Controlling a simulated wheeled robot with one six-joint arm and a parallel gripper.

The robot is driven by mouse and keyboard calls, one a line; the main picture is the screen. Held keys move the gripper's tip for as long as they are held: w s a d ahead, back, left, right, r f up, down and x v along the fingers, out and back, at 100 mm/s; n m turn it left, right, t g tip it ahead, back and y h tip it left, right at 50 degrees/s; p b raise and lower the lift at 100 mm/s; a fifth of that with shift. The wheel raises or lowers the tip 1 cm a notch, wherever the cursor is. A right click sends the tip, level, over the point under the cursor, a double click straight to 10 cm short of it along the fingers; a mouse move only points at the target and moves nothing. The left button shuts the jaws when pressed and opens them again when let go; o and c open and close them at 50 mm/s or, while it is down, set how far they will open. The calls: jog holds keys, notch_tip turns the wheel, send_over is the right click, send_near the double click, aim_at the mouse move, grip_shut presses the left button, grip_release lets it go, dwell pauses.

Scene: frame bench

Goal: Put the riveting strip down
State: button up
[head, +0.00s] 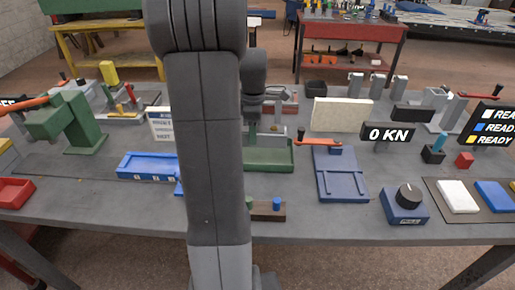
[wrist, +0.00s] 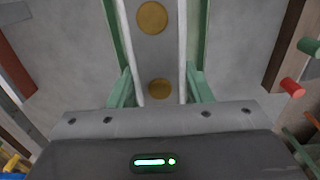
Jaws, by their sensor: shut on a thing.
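The riveting strip (wrist: 155,50) is a grey bar with pale edges and round brass discs, running up the middle of the wrist view. My gripper (wrist: 160,88) is shut on it, with a green finger on each side. In the head view my arm hides most of the gripper and I cannot make out the strip clearly. The gripper is near the green tray (head: 268,156) at the bench's middle. I cannot tell whether the strip touches anything below.
A blue tray (head: 148,167) lies left of my arm and a blue fixture (head: 340,174) right of the green tray. A cream block (head: 341,115) and a "0 KN" display (head: 388,135) stand behind. A dark block with coloured pegs (head: 267,211) is near the front edge.

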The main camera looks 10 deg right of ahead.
jog(key=shift+f, duration=2.8)
jog(key=shift+f, duration=0.15)
jog(key=o, duration=1.3)
notch_tip(320, 180, up, 12)
jog(key=shift+r, duration=0.15)
notch_tip(320, 180, down, 12)
jog(key=shift+r, duration=1.85)
